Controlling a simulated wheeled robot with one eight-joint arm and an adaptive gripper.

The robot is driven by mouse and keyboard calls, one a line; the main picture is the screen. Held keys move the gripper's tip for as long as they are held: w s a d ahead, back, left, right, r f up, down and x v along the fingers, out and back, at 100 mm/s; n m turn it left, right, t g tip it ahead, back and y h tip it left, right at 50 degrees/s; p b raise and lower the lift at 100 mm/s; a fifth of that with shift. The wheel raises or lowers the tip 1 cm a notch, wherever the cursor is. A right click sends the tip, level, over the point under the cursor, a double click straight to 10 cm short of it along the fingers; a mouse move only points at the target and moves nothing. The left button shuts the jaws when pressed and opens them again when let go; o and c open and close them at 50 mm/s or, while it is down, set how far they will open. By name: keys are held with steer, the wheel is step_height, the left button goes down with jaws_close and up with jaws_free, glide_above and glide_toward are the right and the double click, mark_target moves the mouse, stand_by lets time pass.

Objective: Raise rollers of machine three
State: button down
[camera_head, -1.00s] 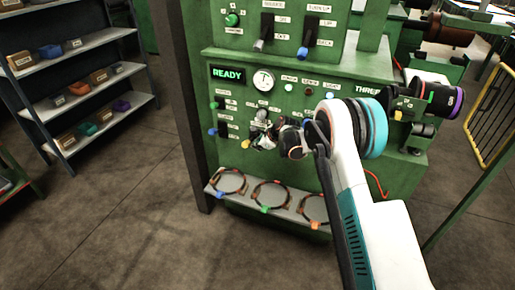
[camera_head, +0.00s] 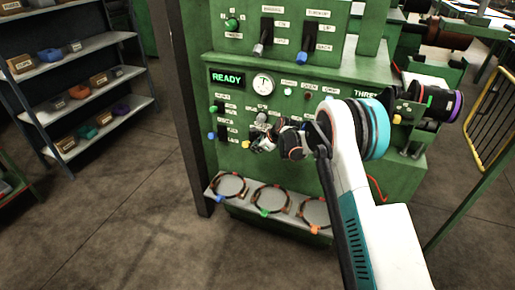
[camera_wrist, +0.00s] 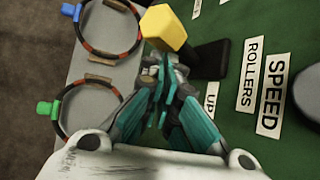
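Machine three is the green machine (camera_head: 290,75) with a lit READY display and a partly hidden "THREE" label. The rollers switch (camera_wrist: 210,60) has a black base and a yellow lever end. It sits beside the "UP" and "ROLLERS" labels in the wrist view. In the head view, its yellow end (camera_head: 246,144) shows just left of my gripper (camera_head: 263,141). In the wrist view, my gripper (camera_wrist: 165,72) has its teal fingers drawn together, looking shut and empty. Its tips are close to the yellow end; I cannot tell whether they touch.
Below the panel, a grey ledge (camera_head: 214,193) bears several ring clamps with coloured knobs. A dark post (camera_head: 180,110) stands left of the machine, and shelves (camera_head: 75,95) stand further left. The floor between is clear.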

steer(key=s+d+r+p, duration=0.1)
steer(key=s+d+r, duration=0.3)
steer(key=d, duration=0.3)
steer(key=shift+r, duration=0.35)
steer(key=shift+d, duration=0.1)
stand_by(0.4)
